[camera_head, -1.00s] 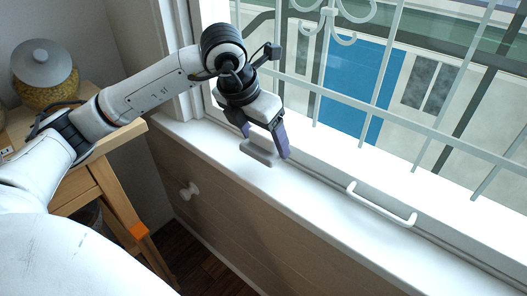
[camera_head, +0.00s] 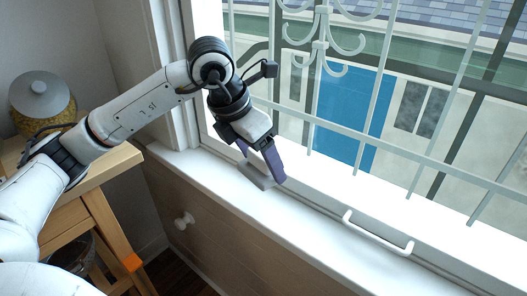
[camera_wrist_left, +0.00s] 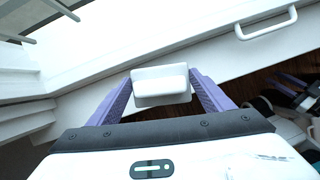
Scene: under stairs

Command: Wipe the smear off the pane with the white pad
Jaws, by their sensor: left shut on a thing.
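The white pad (camera_head: 258,175), a pale block with a raised grip, is between the fingers of my left gripper (camera_head: 261,166), just over the inner sill. My left gripper is shut on it. In the left wrist view the pad (camera_wrist_left: 160,80) sits between the two purple fingers. I cannot tell whether the pad touches the sill. The window pane (camera_head: 345,105) rises behind the gripper, crossed by a white grille. I cannot make out the smear. Purple finger-like parts, probably my right gripper (camera_wrist_left: 295,84), show at the right of the left wrist view; their opening is unclear.
The white sill (camera_head: 313,221) runs along the window, with a white handle (camera_head: 378,233) on the frame right of the gripper. The grille (camera_head: 450,164) has upright bars and scrolls. A wooden stand (camera_head: 95,181) with a lidded jar (camera_head: 43,97) is at the left.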

